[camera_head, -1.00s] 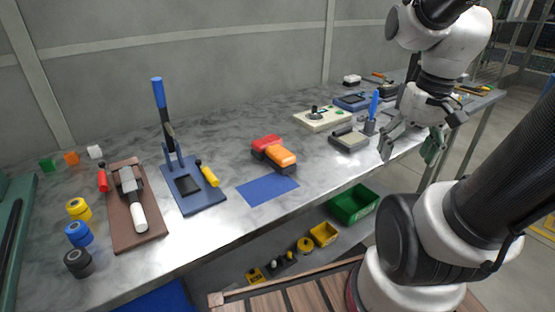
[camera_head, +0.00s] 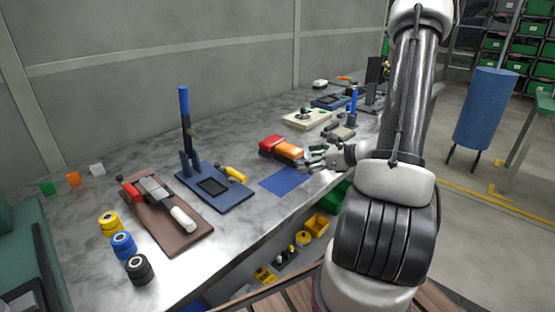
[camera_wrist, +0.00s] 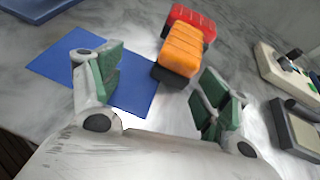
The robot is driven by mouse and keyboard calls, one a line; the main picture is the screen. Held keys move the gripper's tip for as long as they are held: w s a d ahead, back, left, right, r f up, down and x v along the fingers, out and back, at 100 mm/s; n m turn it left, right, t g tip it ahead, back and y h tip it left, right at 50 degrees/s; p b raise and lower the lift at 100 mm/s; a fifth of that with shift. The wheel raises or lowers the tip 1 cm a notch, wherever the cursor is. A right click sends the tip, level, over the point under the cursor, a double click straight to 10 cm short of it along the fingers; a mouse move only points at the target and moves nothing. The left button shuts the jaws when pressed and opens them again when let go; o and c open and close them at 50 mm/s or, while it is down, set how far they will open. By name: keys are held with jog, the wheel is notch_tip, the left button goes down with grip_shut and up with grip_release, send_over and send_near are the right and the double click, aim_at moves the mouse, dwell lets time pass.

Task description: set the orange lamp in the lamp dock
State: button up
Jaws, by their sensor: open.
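The orange lamp (camera_head: 288,150), a rounded orange block on a dark base, stands on the metal bench against a similar red block (camera_head: 271,142). In the wrist view the orange lamp (camera_wrist: 181,49) lies ahead of my gripper (camera_wrist: 165,92), roughly midway between the two green-padded fingers but beyond their tips. My gripper (camera_head: 313,158) is open and empty, just right of the lamp in the head view. It does not visibly touch the lamp. I cannot tell for sure which object is the lamp dock.
A flat blue mat (camera_head: 284,181) lies in front of the lamp. A blue stand with an upright lever (camera_head: 188,150) and a brown board (camera_head: 150,220) are to the left. A beige panel (camera_head: 305,119) and a grey block (camera_wrist: 297,128) are to the right. The bench's front edge is close.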

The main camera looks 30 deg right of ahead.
aim_at(293, 149)
jog(key=w, duration=0.1)
jog(key=w+d+r+m+t+h, duration=0.1)
jog(key=w+m, duration=0.1)
jog(key=shift+w+d+r+t, duration=0.1)
jog(key=shift+d+r+t, duration=0.1)
jog(key=shift+r+t, duration=0.1)
jog(key=x, duration=0.6)
jog(key=shift+w+a, duration=0.15)
jog(key=shift+a, duration=0.35)
jog(key=shift+w+a+f, duration=0.1)
jog(key=shift+w, duration=0.3)
jog(key=c, duration=1.4)
